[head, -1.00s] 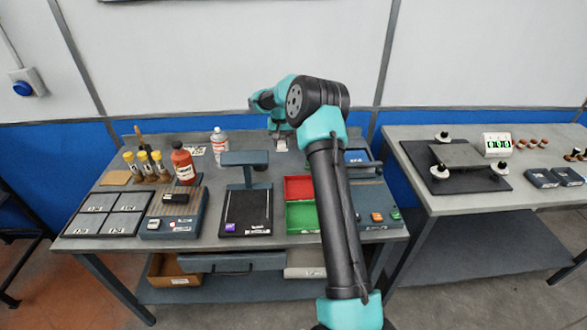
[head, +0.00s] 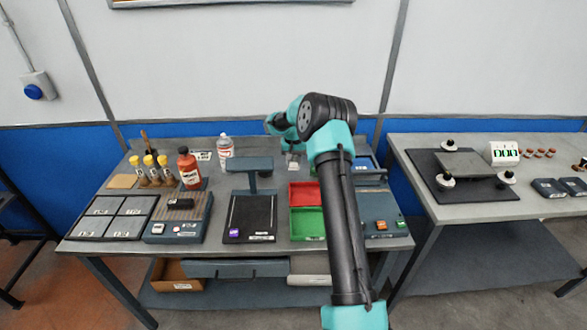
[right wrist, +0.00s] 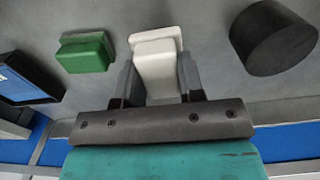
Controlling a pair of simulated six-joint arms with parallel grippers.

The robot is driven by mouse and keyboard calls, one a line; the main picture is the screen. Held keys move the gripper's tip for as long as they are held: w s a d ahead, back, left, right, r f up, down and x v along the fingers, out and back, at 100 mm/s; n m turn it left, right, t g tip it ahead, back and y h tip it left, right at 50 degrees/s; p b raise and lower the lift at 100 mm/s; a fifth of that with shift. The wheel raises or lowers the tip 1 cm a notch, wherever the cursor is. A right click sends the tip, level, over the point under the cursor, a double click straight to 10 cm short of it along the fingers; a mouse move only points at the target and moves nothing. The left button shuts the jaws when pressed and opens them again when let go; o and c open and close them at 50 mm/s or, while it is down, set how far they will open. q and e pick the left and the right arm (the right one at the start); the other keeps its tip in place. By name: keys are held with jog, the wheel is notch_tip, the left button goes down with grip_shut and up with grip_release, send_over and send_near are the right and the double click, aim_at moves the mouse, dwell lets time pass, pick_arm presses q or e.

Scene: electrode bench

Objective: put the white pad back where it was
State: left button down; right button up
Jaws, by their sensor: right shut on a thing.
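The white pad (right wrist: 157,65) is a small pale block with a stepped top, between the two fingers of my right gripper (right wrist: 157,84) in the right wrist view. The gripper is shut on it. In the head view my right gripper (head: 292,158) is at the back of the left bench, behind the red bin, with the white pad (head: 293,165) showing small below it. I cannot tell whether the pad touches the bench. A green block (right wrist: 84,53) stands just left of the pad in the right wrist view. My left gripper is not in view.
A black cylinder (right wrist: 273,38) stands right of the pad in the right wrist view. In the head view, a red bin (head: 304,194) and green bin (head: 307,223) lie in front of the gripper. A white bottle (head: 226,152) and a post stand (head: 250,165) are to its left.

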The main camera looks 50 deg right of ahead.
aim_at(294, 167)
jog(key=shift+f, duration=0.15)
jog(key=shift+f, duration=1.85)
jog(key=shift+f, duration=0.15)
jog(key=o, duration=0.9)
notch_tip(294, 167, up, 12)
jog(key=shift+r, duration=0.15)
